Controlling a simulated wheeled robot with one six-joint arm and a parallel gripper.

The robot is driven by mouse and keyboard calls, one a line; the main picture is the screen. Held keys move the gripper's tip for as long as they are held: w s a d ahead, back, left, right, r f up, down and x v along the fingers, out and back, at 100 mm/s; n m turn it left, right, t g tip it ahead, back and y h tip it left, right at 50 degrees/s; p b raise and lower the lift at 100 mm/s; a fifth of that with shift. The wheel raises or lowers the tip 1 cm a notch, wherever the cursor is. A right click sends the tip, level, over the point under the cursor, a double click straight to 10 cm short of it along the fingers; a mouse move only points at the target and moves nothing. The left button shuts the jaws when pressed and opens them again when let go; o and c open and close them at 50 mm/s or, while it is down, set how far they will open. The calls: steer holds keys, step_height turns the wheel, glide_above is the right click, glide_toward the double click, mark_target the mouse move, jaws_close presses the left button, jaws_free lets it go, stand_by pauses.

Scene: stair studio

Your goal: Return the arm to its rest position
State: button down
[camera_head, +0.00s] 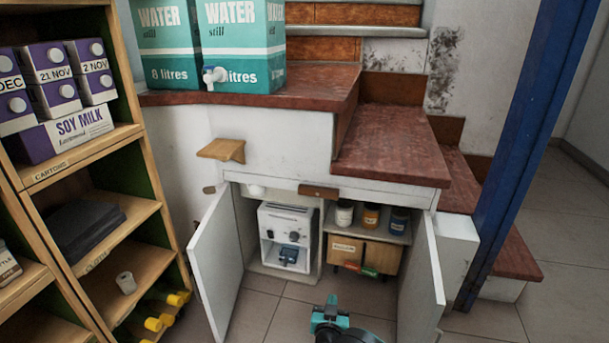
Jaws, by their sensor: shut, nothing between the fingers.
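My gripper (331,303) shows at the bottom edge of the head view, just right of the middle. It is teal and black, its fingers are shut, and nothing is held. The dark round part of my arm lies just behind it, cut off by the picture's lower edge. The gripper is in front of the open cabinet under the stairs, between its two doors, and appears apart from both. The rest of my arm is out of view.
The left cabinet door (222,265) and right door (421,280) stand open. Inside are a white device (287,222), several jars (371,216) and brown boxes (345,249). A wooden shelf rack (150,212) stands left, a blue post (520,135) right. Floor (275,315) between the doors is clear.

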steer(key=w+r+m+g, duration=0.1)
steer(key=w+r+g, duration=0.25)
steer(key=r, duration=0.65)
steer(key=w+r+g, duration=0.3)
steer(key=r+g, duration=0.1)
steer(key=r, duration=0.6)
steer(key=s+d+r+n+g+y, duration=0.35)
steer(key=s+r, duration=0.75)
steer(key=r, duration=0.4)
steer(key=s+d+r+n+g+y, duration=0.15)
steer(key=s+r, duration=0.25)
steer(key=s, duration=0.6)
steer(key=s+d+r+n+g+y+p, duration=0.1)
steer(key=s+r+n+g, duration=0.2)
steer(key=s, duration=0.6)
steer(key=s+d+r+n+g+y, duration=0.15)
steer(key=s+r, duration=0.35)
steer(key=s, duration=0.5)
step_height(320, 180, up, 38)
steer(key=p, duration=3.8)
steer(key=shift+w+n, duration=0.15)
steer(key=shift+n, duration=0.2)
steer(key=shift+f, duration=0.15)
steer(key=c, duration=1.8)
jaws_free()
